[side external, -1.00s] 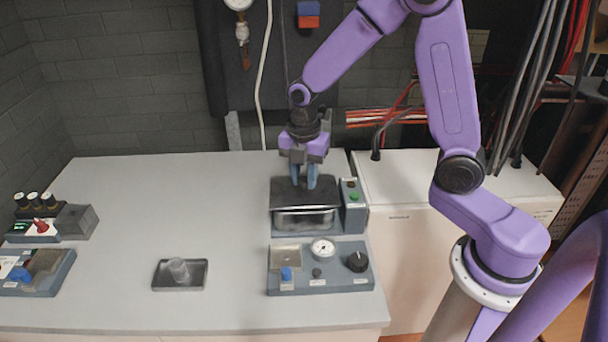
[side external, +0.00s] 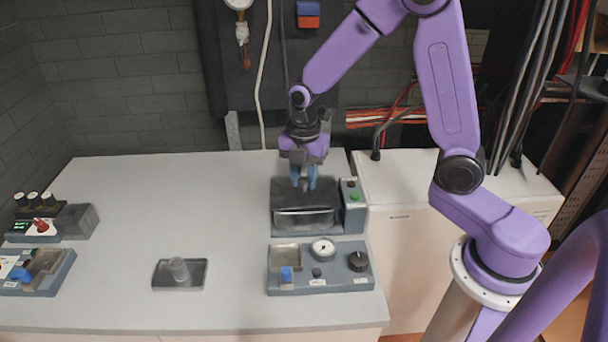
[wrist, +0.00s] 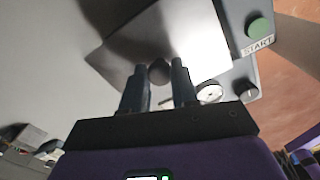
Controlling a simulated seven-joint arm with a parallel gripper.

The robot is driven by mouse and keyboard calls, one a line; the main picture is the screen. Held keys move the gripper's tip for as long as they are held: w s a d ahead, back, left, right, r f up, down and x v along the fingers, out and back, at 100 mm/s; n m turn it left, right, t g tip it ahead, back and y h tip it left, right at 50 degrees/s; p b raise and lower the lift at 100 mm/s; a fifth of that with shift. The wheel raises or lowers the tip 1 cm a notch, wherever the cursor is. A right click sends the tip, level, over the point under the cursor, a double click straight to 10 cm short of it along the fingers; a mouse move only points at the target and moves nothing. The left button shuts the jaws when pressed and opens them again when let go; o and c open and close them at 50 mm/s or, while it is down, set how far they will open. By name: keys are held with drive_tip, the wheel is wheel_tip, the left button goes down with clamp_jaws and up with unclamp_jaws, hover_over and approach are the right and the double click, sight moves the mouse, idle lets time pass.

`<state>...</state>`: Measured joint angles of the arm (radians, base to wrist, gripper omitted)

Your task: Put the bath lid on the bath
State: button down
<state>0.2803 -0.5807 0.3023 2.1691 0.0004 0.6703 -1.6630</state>
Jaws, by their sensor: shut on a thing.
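The bath (side external: 306,219) is a grey box with a pale, shiny front at the back right of the bench. The bath lid (side external: 326,186) is a dark flat plate lying over the bath's top; whether it sits fully flush cannot be told. In the wrist view the lid (wrist: 125,55) is a large shiny grey plate with a round dark knob (wrist: 159,71). My gripper (side external: 305,186) points down over the lid's middle. Its fingers (wrist: 163,82) are shut on the lid's knob, partly hiding it.
A panel with a green START button (side external: 354,197) adjoins the bath's right side. A gauge and dial panel (side external: 320,280) stands in front. A dark tray with a grey cylinder (side external: 179,270) lies left of it. Control boxes (side external: 50,225) stand far left.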

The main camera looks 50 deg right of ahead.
sight(304, 180)
drive_tip(key=shift+f, duration=0.6)
idle(0.3)
drive_tip(key=c, duration=0.8)
unclamp_jaws()
wheel_tip(304, 180, up, 18)
drive_tip(key=shift+f, duration=0.25)
drive_tip(key=s+f+m, duration=0.3)
drive_tip(key=s, duration=0.5)
drive_tip(key=s+f+m, duration=0.3)
drive_tip(key=s, duration=0.5)
drive_tip(key=s+f+m, duration=0.3)
drive_tip(key=s, duration=0.6)
drive_tip(key=shift+m, duration=0.4)
